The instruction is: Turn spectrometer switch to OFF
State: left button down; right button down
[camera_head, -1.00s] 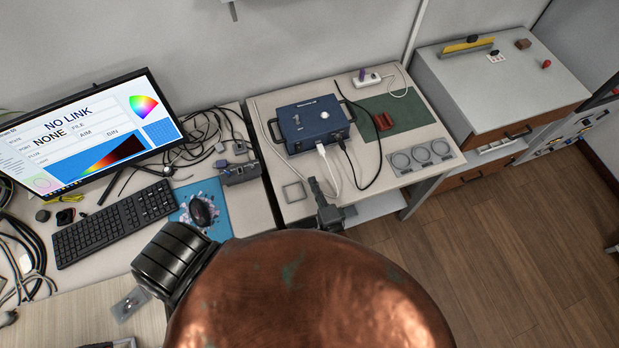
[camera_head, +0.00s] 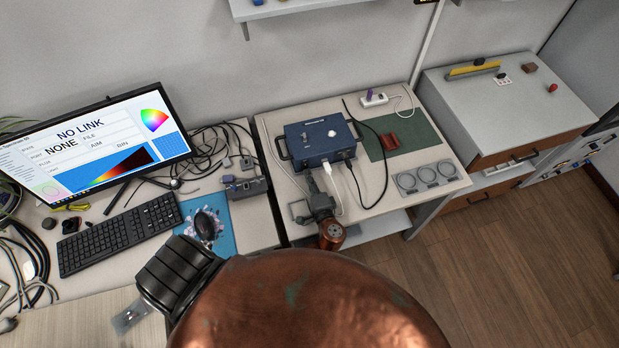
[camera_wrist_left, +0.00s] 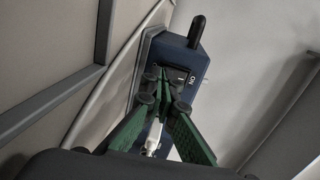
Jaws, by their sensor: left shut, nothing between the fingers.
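The spectrometer is a dark blue box (camera_head: 325,150) with side handles, standing on the bench; its top carries a small light part and a round white part. In the left wrist view, the blue box (camera_wrist_left: 187,57) shows one face with a dark switch (camera_wrist_left: 178,74) and an "ON" label (camera_wrist_left: 192,80) beside it. My left gripper (camera_head: 308,175) is in front of the box's near left side. In the wrist view its green fingers (camera_wrist_left: 164,85) are shut and empty, tips close to the switch. Contact and the switch's exact position cannot be told. My right gripper is out of view.
White and black cables (camera_head: 356,178) run from the box's front, close to my gripper. A green mat (camera_head: 410,130) and a plate with rings (camera_head: 427,176) lie to the right. A monitor (camera_head: 85,145) reading "NO LINK" and a keyboard (camera_head: 118,235) are on the left.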

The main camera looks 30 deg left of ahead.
pick_arm(q)
jog(key=shift+f, duration=0.1)
jog(key=shift+w+a+f+b, duration=0.5)
jog(key=shift+f+b, duration=0.1)
jog(key=shift+b, duration=0.3)
jog(key=shift+a+r, duration=0.1)
jog(key=shift+r, duration=0.05)
